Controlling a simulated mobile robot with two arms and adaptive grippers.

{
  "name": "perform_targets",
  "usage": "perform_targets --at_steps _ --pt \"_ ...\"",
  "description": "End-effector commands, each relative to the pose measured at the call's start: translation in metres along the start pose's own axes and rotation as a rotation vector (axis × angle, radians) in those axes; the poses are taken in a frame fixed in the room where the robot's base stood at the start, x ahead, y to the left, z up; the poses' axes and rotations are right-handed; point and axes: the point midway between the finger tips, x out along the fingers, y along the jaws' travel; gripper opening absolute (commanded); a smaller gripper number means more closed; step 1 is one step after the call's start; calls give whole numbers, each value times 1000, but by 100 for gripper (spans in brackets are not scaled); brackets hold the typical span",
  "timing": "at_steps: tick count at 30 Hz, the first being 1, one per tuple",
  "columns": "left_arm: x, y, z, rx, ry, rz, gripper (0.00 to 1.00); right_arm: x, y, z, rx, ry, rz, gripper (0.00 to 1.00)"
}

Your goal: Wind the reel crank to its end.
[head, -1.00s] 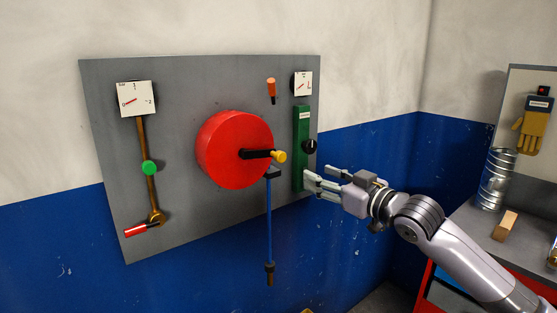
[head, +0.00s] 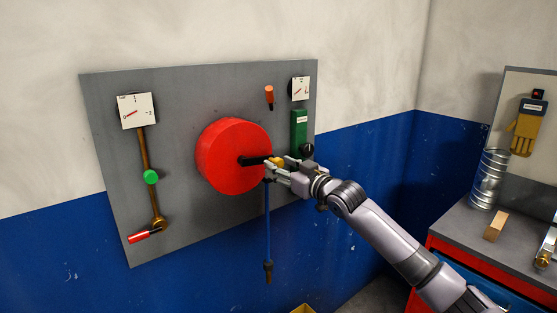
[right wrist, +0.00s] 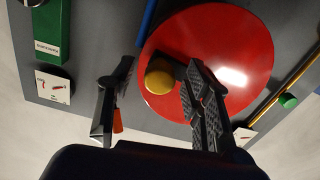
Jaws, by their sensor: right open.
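The red reel (head: 228,150) is on the grey wall panel, with a black crank arm (head: 254,161) pointing right and a yellow knob (head: 277,161) at its end. My right gripper (head: 272,170) is at the knob and partly covers it in the head view. In the right wrist view the yellow knob (right wrist: 159,77) lies between the two open fingers of the gripper (right wrist: 160,95), nearer the right finger; I cannot tell whether it touches. The red reel (right wrist: 225,60) fills the area behind. My left gripper is not in view.
The panel (head: 185,215) also carries a green slider box (head: 299,128), an orange handle (head: 269,95), a blue hanging rod (head: 267,225), two dials and a red-handled brass valve (head: 145,236). A workbench (head: 470,240) with a duct piece (head: 488,180) stands at right.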

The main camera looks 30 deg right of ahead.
Motion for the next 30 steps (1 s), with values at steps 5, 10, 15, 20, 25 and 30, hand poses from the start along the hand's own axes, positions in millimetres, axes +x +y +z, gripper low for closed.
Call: perform_targets --at_steps 5,10,15,20,25,30 --pt "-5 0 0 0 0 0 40 13 0 -1 0 0 0 46" --pt "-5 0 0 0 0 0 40 14 -1 0 -1 0 -1 46" --pt "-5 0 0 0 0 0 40 14 -1 0 -1 0 -1 43" --pt "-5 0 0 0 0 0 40 14 -1 0 -1 0 -1 32" --pt "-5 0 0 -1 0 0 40 14 -1 0 -1 0 -1 21" --pt "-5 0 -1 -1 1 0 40 14 -1 0 0 0 -1 10"
